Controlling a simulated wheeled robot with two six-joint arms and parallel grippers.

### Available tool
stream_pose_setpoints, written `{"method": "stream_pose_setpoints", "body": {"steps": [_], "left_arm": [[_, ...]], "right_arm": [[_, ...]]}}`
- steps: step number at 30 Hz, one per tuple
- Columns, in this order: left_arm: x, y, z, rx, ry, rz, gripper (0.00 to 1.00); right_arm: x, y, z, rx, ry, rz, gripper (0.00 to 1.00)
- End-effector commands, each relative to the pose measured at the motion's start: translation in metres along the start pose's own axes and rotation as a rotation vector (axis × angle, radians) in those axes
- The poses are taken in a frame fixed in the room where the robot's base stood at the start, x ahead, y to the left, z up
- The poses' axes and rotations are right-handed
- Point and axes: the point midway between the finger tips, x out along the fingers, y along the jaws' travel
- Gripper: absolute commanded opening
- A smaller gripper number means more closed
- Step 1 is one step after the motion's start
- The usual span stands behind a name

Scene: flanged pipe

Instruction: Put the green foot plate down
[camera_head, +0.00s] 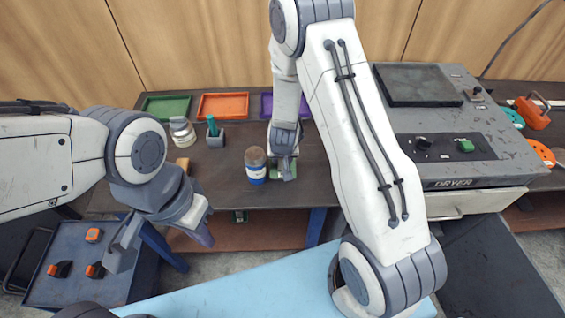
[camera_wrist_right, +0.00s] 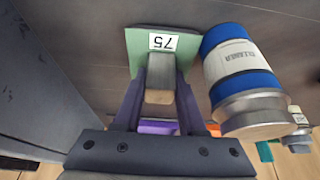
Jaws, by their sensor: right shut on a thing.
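The green foot plate (camera_wrist_right: 150,45) carries a white label reading 75, which appears upside down in the right wrist view. A grey upright block (camera_wrist_right: 160,75) with a tan end stands out from the plate. My right gripper (camera_wrist_right: 158,95) is shut on this block, one purple finger on each side. In the head view the plate (camera_head: 284,172) is partly hidden by my right gripper (camera_head: 283,158), at the dark table's front part. I cannot tell whether the plate touches the table. My left gripper (camera_head: 163,242) is open and empty, in front of the table at the left.
A blue-and-white cleaner jar (camera_head: 255,170) stands close beside the plate; it also shows in the right wrist view (camera_wrist_right: 238,70). Green (camera_head: 167,107), orange (camera_head: 223,105) and purple (camera_head: 266,105) trays line the back. The dryer (camera_head: 450,150) stands right. Some table left of the jar is clear.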

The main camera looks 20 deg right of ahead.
Motion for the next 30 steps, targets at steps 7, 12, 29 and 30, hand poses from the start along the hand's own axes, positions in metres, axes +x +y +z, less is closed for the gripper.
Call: {"method": "stream_pose_setpoints", "body": {"steps": [7,12,29,30], "left_arm": [[0.0016,-0.0001,0.0000,0.000,0.000,0.000,0.00],[0.0020,-0.0001,0.0000,0.000,0.000,0.000,0.00],[0.0020,-0.0001,0.0000,0.000,0.000,0.000,0.00],[-0.0005,0.0000,-0.0001,0.000,0.000,0.000,0.00]], "right_arm": [[0.0120,-0.0002,0.0032,0.001,0.005,-0.001,0.00],[0.0121,-0.0002,0.0034,0.001,0.005,-0.001,0.00],[0.0125,0.0001,0.0046,0.000,0.002,-0.001,0.70],[0.0097,0.0001,0.0033,0.000,0.002,-0.001,0.70]]}}
